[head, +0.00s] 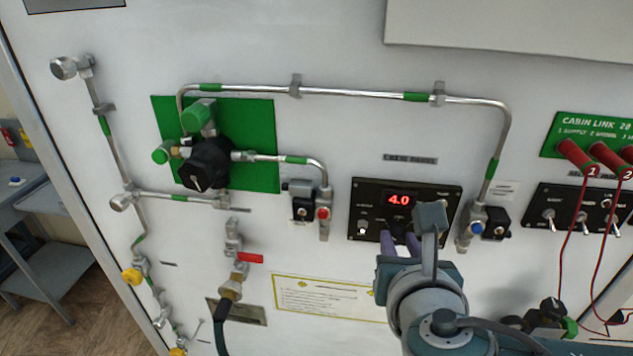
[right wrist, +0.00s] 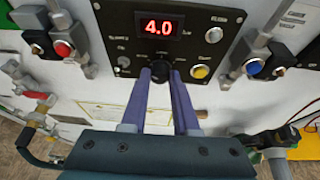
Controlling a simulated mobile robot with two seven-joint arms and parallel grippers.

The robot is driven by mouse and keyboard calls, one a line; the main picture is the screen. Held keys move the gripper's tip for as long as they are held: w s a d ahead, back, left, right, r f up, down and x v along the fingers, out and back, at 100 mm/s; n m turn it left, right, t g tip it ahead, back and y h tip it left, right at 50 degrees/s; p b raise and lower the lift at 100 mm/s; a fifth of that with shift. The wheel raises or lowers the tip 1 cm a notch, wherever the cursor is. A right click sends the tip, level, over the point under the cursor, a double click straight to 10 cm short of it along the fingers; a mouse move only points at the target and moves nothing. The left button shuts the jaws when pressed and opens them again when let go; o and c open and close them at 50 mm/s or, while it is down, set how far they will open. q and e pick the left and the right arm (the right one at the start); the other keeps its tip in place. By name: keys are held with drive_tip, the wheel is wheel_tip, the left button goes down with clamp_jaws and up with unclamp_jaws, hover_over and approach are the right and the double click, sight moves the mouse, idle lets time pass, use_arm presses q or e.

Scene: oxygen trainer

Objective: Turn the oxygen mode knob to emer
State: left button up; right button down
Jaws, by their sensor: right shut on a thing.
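The black crew panel (head: 367,215) is on the white wall, with a red display reading 4.0 (head: 400,199). In the right wrist view, a dark round knob (right wrist: 160,68) sits low in the middle of the panel (right wrist: 196,20), below the display. My right gripper (right wrist: 162,72) has its two purple fingers at the sides of this knob and is shut on it. In the head view my right gripper (head: 400,240) partly hides the knob and the panel's lower right. The knob's pointer and mode labels are too small or hidden to read. My left gripper is not in view.
A green plate with a black regulator (head: 206,163) and steel pipes is left of the panel. Valves with red (head: 322,213) and blue (head: 477,228) buttons flank the panel. Red leads (head: 566,215) hang from the switch panel at right.

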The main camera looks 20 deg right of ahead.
drive_tip(key=shift+s+d+f+m+t+y+b, duration=0.1)
drive_tip(key=shift+d+f+m+t+y+b, duration=0.1)
drive_tip(key=shift+m+t+y+b, duration=0.5)
drive_tip(key=shift+f+m+b, duration=0.1)
drive_tip(key=shift+m+b, duration=0.6)
drive_tip(key=shift+m, duration=0.1)
drive_tip(key=m+t+b, duration=0.1)
drive_tip(key=b, duration=0.2)
drive_tip(key=m+t+y+b, duration=0.1)
drive_tip(key=m+b, duration=0.1)
drive_tip(key=b, duration=0.1)
drive_tip(key=f+m+y+b, duration=0.1)
drive_tip(key=m+b, duration=0.1)
drive_tip(key=b, duration=0.1)
drive_tip(key=shift+s+d+t+b, duration=0.15)
drive_tip(key=shift+d+t+b, duration=0.05)
drive_tip(key=shift+t+b, duration=0.2)
drive_tip(key=m+t+b, duration=0.1)
drive_tip(key=m+b, duration=0.3)
drive_tip(key=b, duration=0.2)
drive_tip(key=m+t+b, duration=0.2)
drive_tip(key=m+b, duration=0.2)
drive_tip(key=b, duration=0.3)
drive_tip(key=shift+f, duration=0.2)
drive_tip(key=shift+r+m+t+h+b, duration=0.2)
drive_tip(key=shift+m+t+h+b, duration=0.15)
drive_tip(key=shift+m+b, duration=0.85)
